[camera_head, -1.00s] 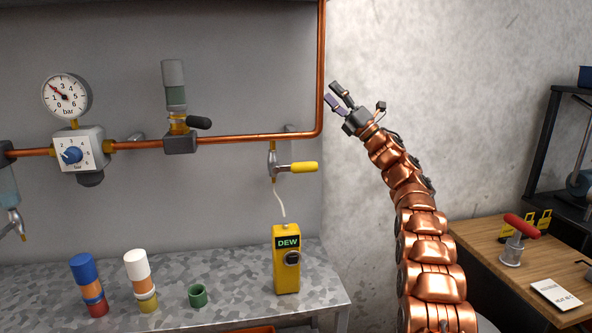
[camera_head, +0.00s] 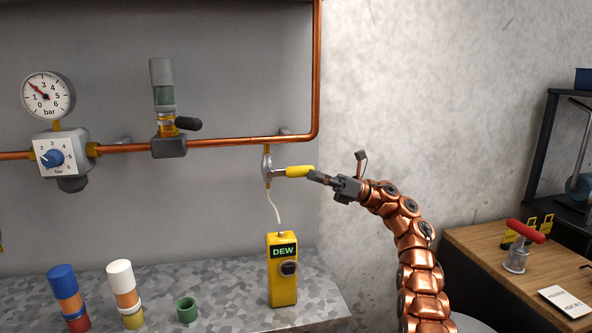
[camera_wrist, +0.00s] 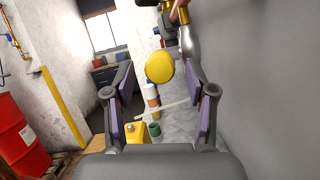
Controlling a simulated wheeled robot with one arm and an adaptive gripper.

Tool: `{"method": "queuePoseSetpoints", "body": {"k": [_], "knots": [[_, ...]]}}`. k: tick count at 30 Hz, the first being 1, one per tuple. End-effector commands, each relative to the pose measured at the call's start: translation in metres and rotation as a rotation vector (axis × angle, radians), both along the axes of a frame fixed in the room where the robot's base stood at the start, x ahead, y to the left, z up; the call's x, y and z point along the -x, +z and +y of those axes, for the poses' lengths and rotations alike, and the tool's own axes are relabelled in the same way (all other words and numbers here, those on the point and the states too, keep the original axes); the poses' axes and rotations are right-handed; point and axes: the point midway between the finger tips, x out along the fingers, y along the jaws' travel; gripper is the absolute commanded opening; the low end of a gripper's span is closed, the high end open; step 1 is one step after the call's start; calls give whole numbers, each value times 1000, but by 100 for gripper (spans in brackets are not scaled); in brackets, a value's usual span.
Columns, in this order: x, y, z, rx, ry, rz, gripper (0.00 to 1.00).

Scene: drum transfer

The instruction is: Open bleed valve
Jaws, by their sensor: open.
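The bleed valve (camera_head: 267,166) hangs from the copper pipe on the grey back panel. My gripper (camera_head: 318,176) is at the handle's right end, pointing left. In the wrist view the round yellow handle end (camera_wrist: 160,66) sits ahead, between my two spread fingers (camera_wrist: 160,95), in the upper part of the gap. My gripper is open. Whether a finger touches the handle cannot be told. A pale tube runs down from the valve to the yellow DEW meter (camera_head: 283,268).
On the metal bench (camera_head: 220,318) stand a blue-topped cylinder (camera_head: 65,285), a white-topped cylinder (camera_head: 122,280) and a green cup (camera_head: 187,309). A pressure gauge (camera_head: 48,95) and regulator (camera_head: 62,157) are at left. A wooden table (camera_head: 490,262) stands at right.

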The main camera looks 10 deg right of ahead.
Motion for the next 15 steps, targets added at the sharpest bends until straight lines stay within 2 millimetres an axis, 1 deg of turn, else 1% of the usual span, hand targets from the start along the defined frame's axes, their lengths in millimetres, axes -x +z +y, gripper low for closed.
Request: {"method": "queuePoseSetpoints", "body": {"k": [3, 9, 15], "knots": [[0, 6, 15, 2, 1, -4, 56], [-3, 15, 35, -1, -2, 1, 56], [-4, 20, 45, -1, -4, 1, 56]]}}
